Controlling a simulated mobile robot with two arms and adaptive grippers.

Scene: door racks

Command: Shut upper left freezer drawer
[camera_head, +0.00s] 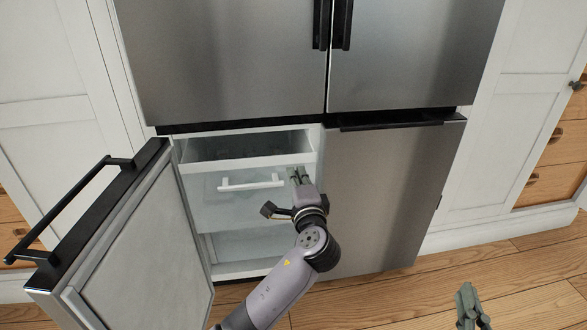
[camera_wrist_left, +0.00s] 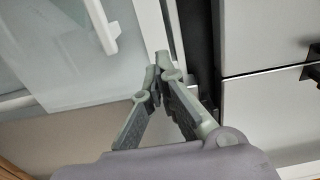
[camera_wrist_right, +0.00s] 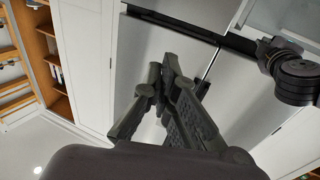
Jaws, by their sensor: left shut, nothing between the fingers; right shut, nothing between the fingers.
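The freezer's lower left door (camera_head: 140,245) stands swung open to the left. Inside, the upper drawer (camera_head: 215,210) has a pale, partly clear front with a white bar handle (camera_head: 250,183). It looks pulled out somewhat; how far is hard to tell. My left gripper (camera_head: 298,176) is shut and empty at the right end of the drawer front, right of the handle. In the left wrist view its tips (camera_wrist_left: 160,62) are close to the drawer's white right edge, and the handle (camera_wrist_left: 103,28) is up and left; contact is unclear. My right gripper (camera_head: 466,298) is shut and empty, low over the floor.
The lower right freezer door (camera_head: 390,200) is shut, and the fridge doors (camera_head: 225,55) above are shut. White cabinets flank the fridge. The open door's black handle (camera_head: 65,205) sticks out to the left. The wooden floor (camera_head: 530,275) at the right is clear.

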